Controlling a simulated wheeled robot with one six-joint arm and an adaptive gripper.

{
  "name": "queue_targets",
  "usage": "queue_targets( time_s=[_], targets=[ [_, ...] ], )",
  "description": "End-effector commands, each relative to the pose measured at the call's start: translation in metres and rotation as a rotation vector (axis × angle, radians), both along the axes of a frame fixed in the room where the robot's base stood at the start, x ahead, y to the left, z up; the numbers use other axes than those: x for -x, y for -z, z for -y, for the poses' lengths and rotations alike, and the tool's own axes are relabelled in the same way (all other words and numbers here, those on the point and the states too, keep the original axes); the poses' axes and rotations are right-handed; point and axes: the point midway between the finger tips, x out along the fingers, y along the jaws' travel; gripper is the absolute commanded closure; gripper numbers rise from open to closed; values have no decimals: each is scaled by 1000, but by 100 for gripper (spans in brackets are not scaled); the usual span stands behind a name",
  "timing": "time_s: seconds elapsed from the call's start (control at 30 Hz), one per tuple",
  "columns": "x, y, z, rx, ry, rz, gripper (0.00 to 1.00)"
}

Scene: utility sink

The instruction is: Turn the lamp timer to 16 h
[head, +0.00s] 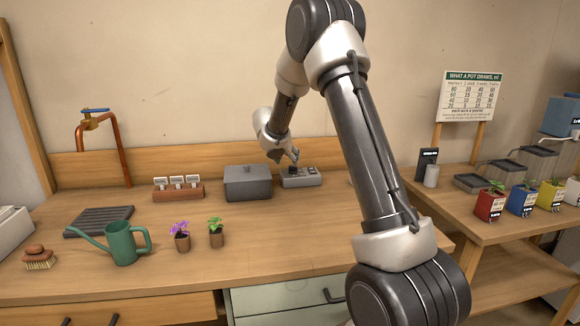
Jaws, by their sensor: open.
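The lamp timer looks to be the small grey box (302,180) at the back of the bench, right of a dark grey lidded box. A small dark knob-like part (293,170) shows on its top. Its markings are too small to read, so I cannot tell the hour it is set to. My gripper (286,161) is just above the left part of this grey box, pointing down. Its jaws look open, with nothing visible between them. I cannot tell whether a fingertip touches the knob.
The lidded box (248,184) stands close on the left. A wooden rack with white labels (178,189), two small flower pots (216,234) and a green watering can (124,243) are further left. Coloured pots (490,205) stand on the right bench. The front middle is clear.

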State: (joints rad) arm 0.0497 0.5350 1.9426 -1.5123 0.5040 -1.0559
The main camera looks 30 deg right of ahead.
Motion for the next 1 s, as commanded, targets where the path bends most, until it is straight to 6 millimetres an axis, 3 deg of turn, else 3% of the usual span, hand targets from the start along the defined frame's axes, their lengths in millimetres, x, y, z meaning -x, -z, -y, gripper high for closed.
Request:
queue_targets(
  time_s=[0.4, 0.8, 1.0],
  targets=[
    [-30, 45, 34, 0, 5, -1, 45],
    [-35, 52, 39, 0, 5, 1, 45],
    [-35, 52, 39, 0, 5, 1, 82]
  ],
)
